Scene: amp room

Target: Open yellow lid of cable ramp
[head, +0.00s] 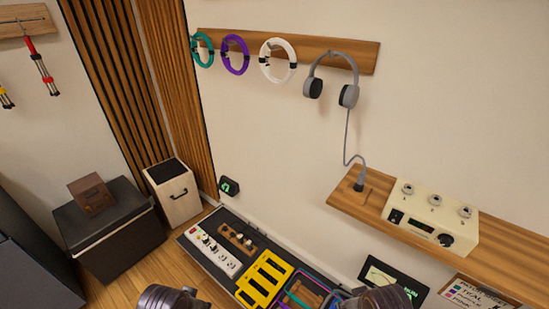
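The yellow lid (264,282), a flat panel with several dark slots, is low in the centre of the head view, on a long dark board along the wall. It looks flat, but I cannot tell from here whether it is fully shut. To its right is an open section (306,290) with teal and purple edging or cables and a wooden piece inside. Dark rounded parts of my two arms show at the bottom edge, one left of the lid and one right of it, both apart from it in the picture. No gripper fingers show.
A white power strip (213,252) and a wooden block with knobs (237,238) lie left of the lid. A wooden shelf (500,256) with a cream control box (430,217) juts out at right. Headphones (332,80) hang above. Wooden floor is clear at lower left.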

